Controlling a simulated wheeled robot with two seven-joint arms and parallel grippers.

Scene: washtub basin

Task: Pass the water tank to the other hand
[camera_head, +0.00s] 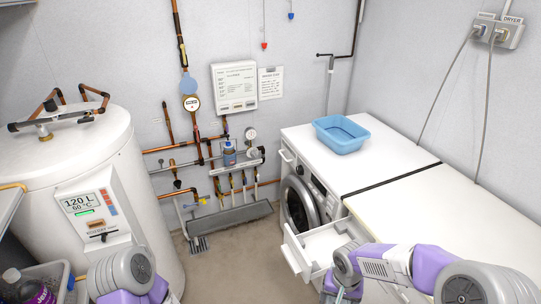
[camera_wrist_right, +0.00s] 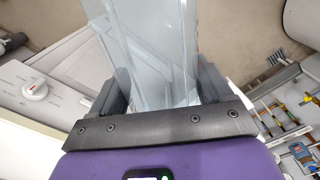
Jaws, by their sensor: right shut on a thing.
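The water tank (camera_wrist_right: 150,45) is a pale, translucent long container that fills the upper middle of the right wrist view. My right gripper (camera_wrist_right: 160,92) is shut on it, with one dark finger on each side. In the head view my right gripper (camera_head: 343,288) is at the bottom edge, in front of an open white drawer (camera_head: 318,243); the tank is not clearly made out there. Part of my left arm (camera_head: 122,275) shows at the bottom left of the head view, but its gripper fingers are out of frame.
Two white machines stand at the right, with a blue basin (camera_head: 341,134) on the far one. A large white boiler (camera_head: 75,160) stands at the left. A grey crate with a bottle (camera_head: 28,287) is at the bottom left. Open floor (camera_head: 228,265) lies between.

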